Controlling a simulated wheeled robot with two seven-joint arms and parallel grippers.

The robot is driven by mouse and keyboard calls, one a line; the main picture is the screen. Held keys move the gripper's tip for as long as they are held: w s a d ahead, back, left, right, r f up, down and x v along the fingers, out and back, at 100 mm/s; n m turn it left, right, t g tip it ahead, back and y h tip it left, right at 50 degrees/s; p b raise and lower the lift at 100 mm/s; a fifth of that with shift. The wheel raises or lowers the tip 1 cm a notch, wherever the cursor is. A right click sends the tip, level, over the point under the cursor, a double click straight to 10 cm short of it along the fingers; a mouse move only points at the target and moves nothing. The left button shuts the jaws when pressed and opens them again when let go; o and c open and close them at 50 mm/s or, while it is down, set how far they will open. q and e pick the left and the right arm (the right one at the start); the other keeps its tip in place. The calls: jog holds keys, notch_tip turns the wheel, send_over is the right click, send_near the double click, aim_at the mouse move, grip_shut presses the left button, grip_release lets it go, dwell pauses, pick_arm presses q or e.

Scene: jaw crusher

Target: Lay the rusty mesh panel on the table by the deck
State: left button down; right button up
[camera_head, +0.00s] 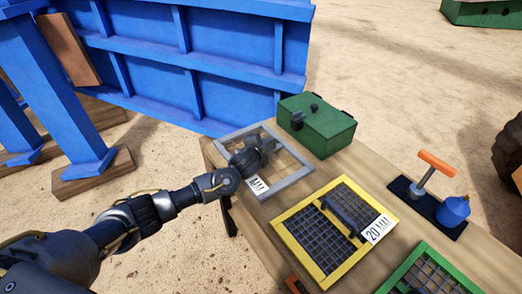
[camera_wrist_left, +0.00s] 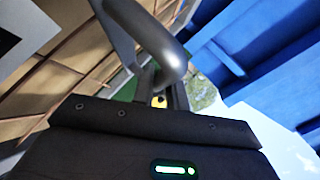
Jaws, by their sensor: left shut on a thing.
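A grey-framed mesh panel (camera_head: 294,176) with wide openings and a white label ending in "MM" is at the far left end of the wooden table (camera_head: 382,165). I cannot tell whether it touches the tabletop. No clear rust shows on its frame. My left gripper (camera_head: 252,158) is over its middle, shut on its handle; the arm and hand hide part of the mesh. In the left wrist view the grey curved handle (camera_wrist_left: 165,45) runs into the jaws, with brown grid squares (camera_wrist_left: 62,75) beside it. My right gripper is not in view.
A green box (camera_head: 320,128) stands just behind the panel. A yellow "20 MM" mesh panel (camera_head: 305,262) and a green-framed panel (camera_head: 400,272) lie nearer. An orange-handled tool (camera_head: 437,163) and blue item (camera_head: 453,210) sit right. Blue steelwork (camera_head: 230,45) rises behind.

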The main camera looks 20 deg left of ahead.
pick_arm(q)
jog(key=shift+w+a+f+p, duration=0.1)
jog(key=shift+f+p, duration=0.1)
jog(key=shift+f, duration=0.6)
jog(key=shift+w+a+f+p, duration=0.1)
jog(key=shift+f+p, duration=0.1)
jog(key=shift+f, duration=0.55)
jog(key=c, duration=1.8)
grip_release()
jog(key=shift+s+f, duration=0.1)
jog(key=shift+f, duration=0.1)
jog(key=o, duration=0.4)
jog(key=v, duration=1.2)
jog(key=shift+s+r, duration=0.1)
